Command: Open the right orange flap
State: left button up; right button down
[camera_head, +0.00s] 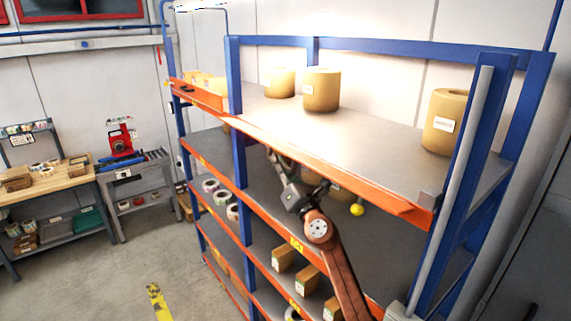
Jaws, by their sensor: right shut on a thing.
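The right orange flap (335,170) is a long orange strip along the front edge of the top shelf, in the right bay of the blue rack. My right gripper (271,152) reaches up from below to the flap's lower edge, near its left end beside the blue middle post. It is shut on the flap; its fingertips are small and partly hidden there. My right arm comes up from the bottom of the view, in front of the lower shelves. The left orange flap (198,94) is on the top shelf's left bay. My left gripper is not in view.
Brown label rolls (321,90) stand on the top shelf behind the flap. A blue post (465,180) with a grey bar bounds the right end. Lower shelves hold boxes (285,257) and rolls. A yellow ball (357,210) shows near my arm. The floor at left is open.

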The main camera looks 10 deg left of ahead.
jog(key=c, duration=2)
grip_release()
jog(key=shift+s, duration=0.1)
jog(key=shift+o, duration=0.2)
jog(key=v, duration=1.1)
jog(key=shift+s+d+f, duration=0.25)
